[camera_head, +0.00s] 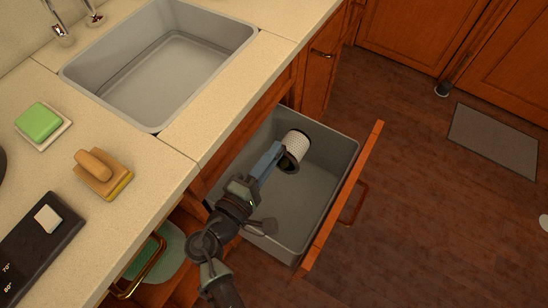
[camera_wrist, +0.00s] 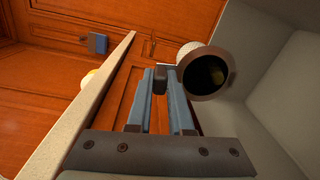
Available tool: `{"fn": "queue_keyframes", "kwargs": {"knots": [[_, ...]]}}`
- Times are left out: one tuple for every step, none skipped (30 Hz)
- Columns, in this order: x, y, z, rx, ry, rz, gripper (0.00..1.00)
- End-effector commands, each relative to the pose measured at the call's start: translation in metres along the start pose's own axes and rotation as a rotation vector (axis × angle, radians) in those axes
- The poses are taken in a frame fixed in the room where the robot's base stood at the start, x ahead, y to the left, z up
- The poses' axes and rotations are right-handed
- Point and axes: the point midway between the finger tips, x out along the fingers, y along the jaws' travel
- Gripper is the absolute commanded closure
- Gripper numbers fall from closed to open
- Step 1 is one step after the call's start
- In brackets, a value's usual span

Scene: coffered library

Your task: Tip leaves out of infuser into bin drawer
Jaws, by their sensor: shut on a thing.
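The infuser (camera_head: 297,145) is a white perforated cylinder with a dark rim, held over the bin drawer in the head view. In the wrist view the infuser (camera_wrist: 207,74) lies tilted on its side, its dark round mouth turned toward the camera. Something faint and yellowish shows inside the mouth; I cannot tell if it is leaves. My gripper (camera_head: 278,155) is shut on the infuser, and its blue fingers show in the wrist view (camera_wrist: 162,85). The bin drawer (camera_head: 305,205) is pulled open with a grey bin in it. The visible bin floor looks bare.
The counter with a sink (camera_head: 165,62) lies left of the drawer. A second open drawer (camera_head: 150,270) is below.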

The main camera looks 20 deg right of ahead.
Motion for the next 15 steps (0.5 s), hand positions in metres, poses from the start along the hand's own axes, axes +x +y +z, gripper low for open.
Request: {"fn": "queue_keyframes", "kwargs": {"knots": [[-0.001,-0.007,-0.002,0.0,-0.002,0.017,1.0],[-0.001,-0.008,-0.002,0.0,-0.004,0.026,1.0],[-0.002,-0.009,-0.002,0.0,-0.006,0.039,1.0],[-0.002,-0.01,-0.002,-0.001,-0.008,0.049,1.0],[-0.003,-0.011,-0.002,0.0,-0.009,0.058,1.0],[-0.003,-0.012,-0.002,-0.001,-0.012,0.071,1.0],[-0.004,-0.013,-0.002,-0.001,-0.014,0.081,1.0],[-0.005,-0.013,-0.002,0.0,-0.016,0.09,1.0],[-0.005,-0.014,-0.002,0.0,-0.018,0.103,1.0],[-0.006,-0.015,-0.003,0.0,-0.02,0.113,1.0],[-0.006,-0.016,-0.003,0.0,-0.021,0.122,1.0],[-0.007,-0.017,-0.003,0.0,-0.023,0.135,1.0],[-0.007,-0.018,-0.003,0.0,-0.024,0.145,1.0],[-0.008,-0.019,-0.003,0.0,-0.026,0.154,1.0],[-0.009,-0.019,-0.004,0.0,-0.028,0.168,1.0]]}}
